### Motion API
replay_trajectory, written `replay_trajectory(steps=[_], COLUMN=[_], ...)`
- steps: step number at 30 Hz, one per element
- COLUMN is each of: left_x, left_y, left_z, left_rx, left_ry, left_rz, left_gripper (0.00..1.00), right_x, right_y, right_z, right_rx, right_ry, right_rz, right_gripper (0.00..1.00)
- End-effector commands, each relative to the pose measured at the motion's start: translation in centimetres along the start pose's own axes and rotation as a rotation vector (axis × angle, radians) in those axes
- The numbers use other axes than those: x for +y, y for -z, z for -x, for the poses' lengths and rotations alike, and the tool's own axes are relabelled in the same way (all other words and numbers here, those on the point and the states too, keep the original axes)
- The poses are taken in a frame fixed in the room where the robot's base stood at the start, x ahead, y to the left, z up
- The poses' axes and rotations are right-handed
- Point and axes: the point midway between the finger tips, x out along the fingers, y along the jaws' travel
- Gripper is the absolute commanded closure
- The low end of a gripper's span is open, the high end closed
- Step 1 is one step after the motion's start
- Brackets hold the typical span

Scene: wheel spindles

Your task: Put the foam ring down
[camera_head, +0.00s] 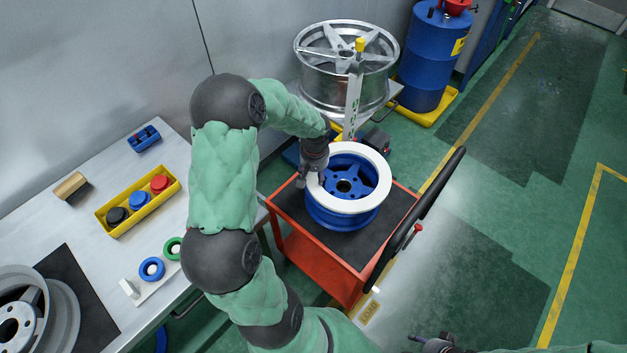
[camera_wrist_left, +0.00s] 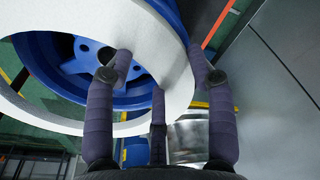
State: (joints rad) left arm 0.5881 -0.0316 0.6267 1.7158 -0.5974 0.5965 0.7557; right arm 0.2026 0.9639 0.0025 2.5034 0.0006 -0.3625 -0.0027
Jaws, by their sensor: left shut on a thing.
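The white foam ring (camera_head: 382,180) is over the top of the blue wheel (camera_head: 340,217), which lies flat on the red cart. My left gripper (camera_head: 318,180) is shut on the left side of the ring. In the left wrist view the ring (camera_wrist_left: 165,50) passes between the fingers of the gripper (camera_wrist_left: 160,66), with the blue wheel (camera_wrist_left: 80,65) behind it. I cannot tell whether the ring touches the wheel's rim. My right gripper (camera_head: 436,345) shows only partly at the bottom edge, and its fingers are unclear.
The red cart (camera_head: 300,255) has a dark top and a black handle (camera_head: 420,215) on its right. A silver wheel (camera_head: 345,85) stands behind it. The metal workbench (camera_head: 75,205) at left holds a yellow tray (camera_head: 112,229). A blue drum (camera_head: 425,60) stands at the back.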

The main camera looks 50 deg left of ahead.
Motion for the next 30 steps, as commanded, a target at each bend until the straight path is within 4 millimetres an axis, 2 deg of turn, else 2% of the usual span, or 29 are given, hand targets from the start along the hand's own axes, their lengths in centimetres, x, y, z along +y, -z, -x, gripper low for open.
replay_trajectory(steps=[1, 3, 10, 13, 18, 20, 25, 26, 27, 28, 30], left_x=[-0.1, -0.2, -0.2, -0.3, -0.3, -0.3, -0.3, -0.3, -0.3, -0.3, -0.3], left_y=[0.5, 1.0, 1.8, 2.3, 1.9, 1.9, 1.8, 1.8, 1.8, 1.8, 1.8], left_z=[-1.0, -1.7, -2.7, -3.7, -6.2, -6.4, -6.3, -6.3, -6.3, -6.3, -6.3], left_rx=[0.000, 0.000, 0.001, 0.001, 0.001, 0.002, 0.000, 0.000, -0.001, -0.001, 0.000], left_ry=[0.000, 0.000, 0.000, 0.000, -0.001, -0.001, 0.000, 0.000, 0.000, 0.000, 0.000], left_rz=[0.001, 0.001, 0.001, 0.001, 0.001, 0.001, 0.001, 0.001, 0.000, 0.000, 0.000], left_gripper=[0.70, 0.70, 0.70, 0.70, 0.70, 0.73, 0.74, 0.42, 0.31, 0.22, 0.22], right_x=[0.2, 0.2, 0.3, 0.5, 1.0, 1.0, 1.0, 1.0, 1.0, 1.0, 1.0], right_y=[0.0, 0.0, 0.1, 0.1, 0.1, 0.1, 0.1, 0.1, 0.1, 0.1, 0.1], right_z=[-0.5, -0.7, -1.0, -1.4, -2.8, -2.9, -2.7, -2.7, -2.7, -2.7, -2.7], right_rx=[0.000, 0.000, 0.000, 0.000, 0.000, 0.000, 0.000, 0.001, 0.001, 0.001, 0.001], right_ry=[0.000, 0.000, 0.000, 0.000, 0.000, 0.000, 0.000, 0.000, 0.000, 0.000, 0.000], right_rz=[0.000, 0.000, 0.000, 0.000, 0.000, 0.000, 0.000, 0.000, 0.000, 0.000, 0.000], right_gripper=[0.48, 0.48, 0.48, 0.48, 0.48, 0.48, 0.48, 0.48, 0.48, 0.48, 0.48])
